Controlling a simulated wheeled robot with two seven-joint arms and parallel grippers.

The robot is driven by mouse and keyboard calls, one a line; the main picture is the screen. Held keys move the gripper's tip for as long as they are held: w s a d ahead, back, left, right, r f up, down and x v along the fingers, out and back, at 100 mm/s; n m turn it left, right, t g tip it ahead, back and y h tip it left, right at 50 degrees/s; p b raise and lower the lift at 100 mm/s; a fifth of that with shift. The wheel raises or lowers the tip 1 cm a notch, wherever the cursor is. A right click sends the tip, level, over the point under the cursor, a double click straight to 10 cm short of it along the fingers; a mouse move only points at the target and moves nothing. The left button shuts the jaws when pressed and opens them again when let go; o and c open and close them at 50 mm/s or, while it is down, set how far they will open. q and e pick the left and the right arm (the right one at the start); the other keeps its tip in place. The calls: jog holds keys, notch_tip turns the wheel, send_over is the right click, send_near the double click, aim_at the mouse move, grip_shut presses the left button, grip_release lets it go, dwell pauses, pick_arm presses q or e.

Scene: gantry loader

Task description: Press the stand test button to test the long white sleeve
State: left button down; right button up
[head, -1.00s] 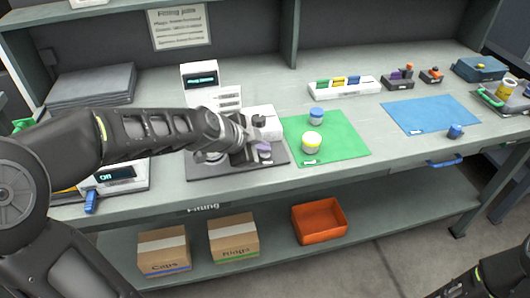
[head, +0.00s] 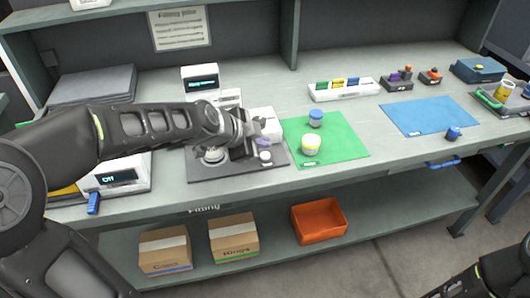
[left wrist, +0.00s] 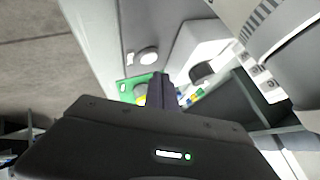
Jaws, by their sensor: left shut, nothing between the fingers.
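The test stand has a dark base plate (head: 236,171), a white housing (head: 264,118) and a small lit display (head: 201,84) whose text I cannot read. A round pale button (head: 265,156) sits at the right of the base plate; a round pale button also shows in the left wrist view (left wrist: 148,56). My left gripper (head: 262,141) is shut and empty, just behind and above that button, apart from it in the picture. My left forearm hides part of the stand. I cannot make out a long white sleeve. My right gripper is out of view.
A green mat (head: 347,151) to the right holds a blue-topped jar (head: 316,118) and a yellow-banded jar (head: 311,144). A blue mat (head: 430,115) lies farther right. A white device (head: 140,181) with a screen reading "Off" stands left. Cardboard boxes and an orange bin (head: 319,221) are below.

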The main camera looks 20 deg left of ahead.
aim_at(262, 157)
pick_arm(q)
jog(key=shift+r+p, duration=1.15)
jog(key=shift+r, duration=0.95)
